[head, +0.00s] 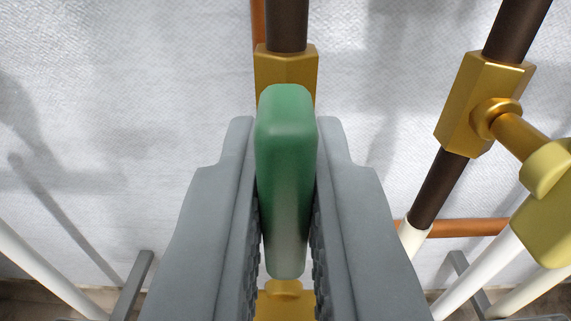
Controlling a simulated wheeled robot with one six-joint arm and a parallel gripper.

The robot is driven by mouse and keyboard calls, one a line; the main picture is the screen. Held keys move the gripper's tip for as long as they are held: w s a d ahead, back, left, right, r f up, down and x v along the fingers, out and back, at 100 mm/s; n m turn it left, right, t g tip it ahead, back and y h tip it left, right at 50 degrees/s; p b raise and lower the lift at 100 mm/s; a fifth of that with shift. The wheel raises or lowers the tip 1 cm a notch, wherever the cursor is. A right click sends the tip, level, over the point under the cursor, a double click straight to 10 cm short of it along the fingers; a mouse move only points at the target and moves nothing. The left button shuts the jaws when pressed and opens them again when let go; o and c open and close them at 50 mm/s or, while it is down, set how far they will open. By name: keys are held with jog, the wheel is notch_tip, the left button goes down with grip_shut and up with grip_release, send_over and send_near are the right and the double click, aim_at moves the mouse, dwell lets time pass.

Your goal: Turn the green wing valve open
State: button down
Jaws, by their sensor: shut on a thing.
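The green wing valve handle (286,150) stands in the middle of the head view, its long side running up and down the picture. Its brass body (270,75) shows behind it on a dark vertical pipe (287,22). My gripper (286,200) is shut on the green handle, with one grey finger against its left side and one against its right. A bit of brass shows below the handle's lower end. The fingers hide most of the valve body and the stem.
A second brass valve (483,105) with a yellow handle (548,200) stands close on the right, on a slanting dark pipe. A copper pipe (465,228) and several white tubes lie lower down. A pale wall (130,100) is behind; the upper left is clear.

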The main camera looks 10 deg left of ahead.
jog(key=shift+f, duration=0.1)
dwell(0.3)
jog(key=c, duration=1.5)
grip_release()
jog(key=s+d, duration=0.1)
jog(key=s, duration=0.4)
jog(key=s+d, duration=0.1)
jog(key=s, duration=0.5)
jog(key=s+d, duration=0.1)
jog(key=s, duration=0.5)
jog(key=shift+s+d, duration=0.1)
jog(key=shift+d, duration=0.1)
